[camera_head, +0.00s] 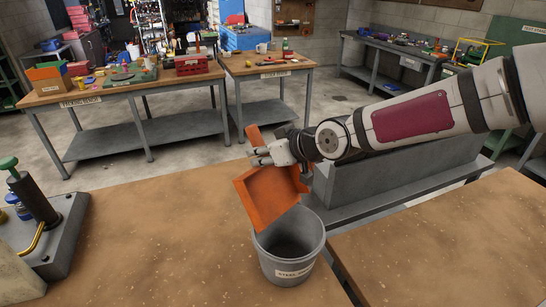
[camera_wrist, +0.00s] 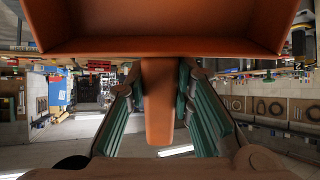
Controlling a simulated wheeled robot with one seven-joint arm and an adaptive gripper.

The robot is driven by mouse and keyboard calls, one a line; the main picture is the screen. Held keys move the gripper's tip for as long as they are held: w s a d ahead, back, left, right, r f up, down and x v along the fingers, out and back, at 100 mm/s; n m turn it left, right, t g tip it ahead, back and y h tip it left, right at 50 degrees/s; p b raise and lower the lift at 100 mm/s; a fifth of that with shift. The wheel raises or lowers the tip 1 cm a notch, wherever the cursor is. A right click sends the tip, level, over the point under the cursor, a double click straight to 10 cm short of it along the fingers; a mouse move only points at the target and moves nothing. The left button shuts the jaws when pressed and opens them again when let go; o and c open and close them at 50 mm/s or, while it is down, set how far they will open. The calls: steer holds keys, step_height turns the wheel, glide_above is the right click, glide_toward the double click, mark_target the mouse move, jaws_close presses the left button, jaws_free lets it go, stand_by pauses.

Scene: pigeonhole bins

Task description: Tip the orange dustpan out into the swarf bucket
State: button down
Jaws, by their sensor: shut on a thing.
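The orange dustpan (camera_head: 270,196) is in the air above the swarf bucket, steeply tilted, with its lower end just over the bucket's rim at the back left. My gripper (camera_head: 270,156) is shut on the dustpan's handle. In the wrist view the orange handle (camera_wrist: 158,110) lies between the green-padded fingers (camera_wrist: 157,105), and the pan (camera_wrist: 160,28) spans the top. The swarf bucket (camera_head: 290,265) is a grey, open, labelled pail standing upright by the front bench. Its visible inside looks grey, and its bottom is hidden. I see no swarf in the pan.
A brown bench top (camera_head: 150,235) lies left of the bucket and another (camera_head: 460,240) lies right. A grey device with a black cylinder (camera_head: 45,225) stands at the far left. Cluttered benches (camera_head: 130,85) stand farther back.

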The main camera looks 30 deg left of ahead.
steer(key=a+f+g+h+b, duration=0.1)
steer(key=a+f+h+b, duration=0.2)
steer(key=f+h+b, duration=0.2)
steer(key=w+a+f+g+h+b, duration=0.1)
steer(key=a+f+h+b, duration=0.2)
steer(key=f+h, duration=0.3)
steer(key=shift+w+g+b, duration=0.2)
steer(key=shift+g+b, duration=0.2)
steer(key=shift+b, duration=0.45)
steer(key=shift+f, duration=0.1)
